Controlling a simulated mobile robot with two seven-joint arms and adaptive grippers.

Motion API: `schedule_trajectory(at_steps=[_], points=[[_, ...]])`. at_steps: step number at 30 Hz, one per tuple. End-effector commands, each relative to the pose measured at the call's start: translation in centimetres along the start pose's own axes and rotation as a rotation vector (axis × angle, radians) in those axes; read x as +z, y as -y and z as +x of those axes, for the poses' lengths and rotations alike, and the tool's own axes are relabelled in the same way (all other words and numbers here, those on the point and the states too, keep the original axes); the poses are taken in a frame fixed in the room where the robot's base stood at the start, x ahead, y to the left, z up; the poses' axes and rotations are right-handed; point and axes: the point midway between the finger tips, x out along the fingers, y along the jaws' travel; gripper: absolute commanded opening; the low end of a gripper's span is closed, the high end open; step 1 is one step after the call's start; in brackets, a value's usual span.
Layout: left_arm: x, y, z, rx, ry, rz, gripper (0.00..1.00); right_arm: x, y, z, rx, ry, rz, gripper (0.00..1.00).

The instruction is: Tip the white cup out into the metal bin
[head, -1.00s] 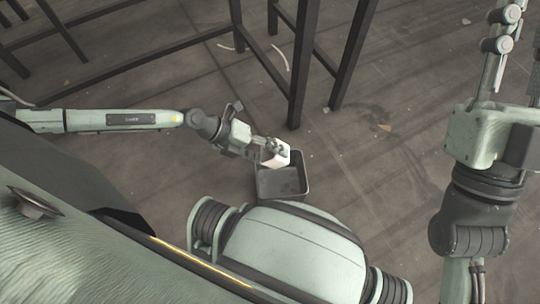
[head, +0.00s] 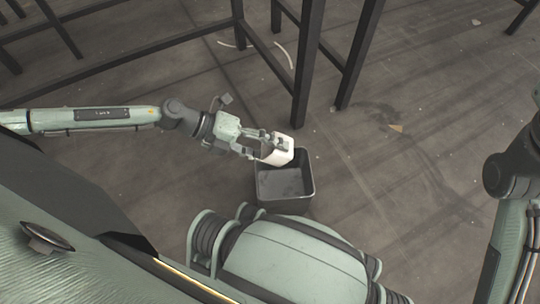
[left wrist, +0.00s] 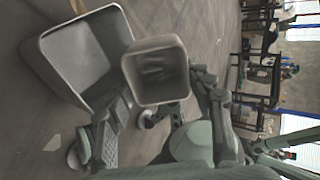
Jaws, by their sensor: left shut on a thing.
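The white cup (head: 279,153) is held by my left gripper (head: 266,144), whose fingers are shut on it. In the head view the cup overlaps the upper left rim of the metal bin (head: 311,187), and its exact height above the bin is hard to tell. The left wrist view shows the open mouth of the cup (left wrist: 133,67) facing the camera, with unclear pale shapes inside. The bin (left wrist: 37,72) is right beside it there, partly behind it. The visible bin floor looks empty. My right gripper is out of view.
The bin stands on the dark plank floor near my base. Black metal frame legs (head: 307,65) rise just behind it. The floor (head: 400,180) to the right of the bin is clear apart from small scraps.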

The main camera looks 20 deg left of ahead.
Motion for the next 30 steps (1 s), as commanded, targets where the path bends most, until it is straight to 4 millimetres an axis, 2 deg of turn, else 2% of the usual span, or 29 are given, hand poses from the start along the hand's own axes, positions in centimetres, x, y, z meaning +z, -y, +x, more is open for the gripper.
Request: schedule_trajectory(at_steps=[8, 21, 30], points=[[-0.2, -1.1, 0.5, -0.162, -0.002, -0.015, 0.28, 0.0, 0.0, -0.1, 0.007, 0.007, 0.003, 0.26], [0.2, -2.8, 1.1, -0.637, 0.006, -0.006, 0.28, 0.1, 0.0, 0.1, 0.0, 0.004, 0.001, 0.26], [0.1, -3.3, 1.1, -0.754, 0.002, -0.001, 0.28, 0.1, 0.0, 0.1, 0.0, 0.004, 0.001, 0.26]])
